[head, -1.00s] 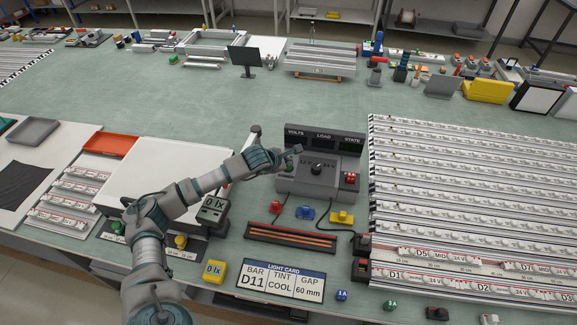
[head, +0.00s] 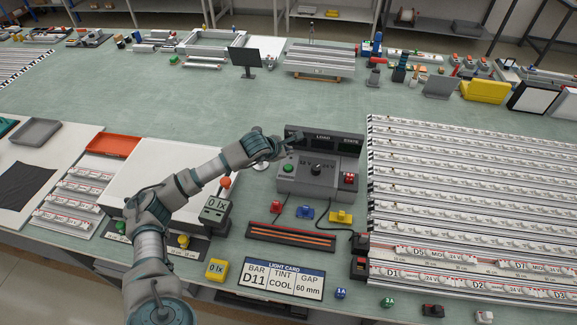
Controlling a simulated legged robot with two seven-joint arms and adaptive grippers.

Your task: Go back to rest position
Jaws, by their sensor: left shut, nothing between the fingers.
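My left arm comes in from the lower left and reaches over the white panel. My left gripper (head: 291,143) is shut and empty. It is in front of the upper left part of the grey power box (head: 318,186), covering the left end of the box's display panel (head: 337,143). The green button (head: 288,168) on the box shows clear below the gripper. I cannot tell whether the fingers touch the display panel. My right gripper is not in view.
Rows of light bars (head: 470,200) fill the right side. A light card (head: 282,279) lies in front.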

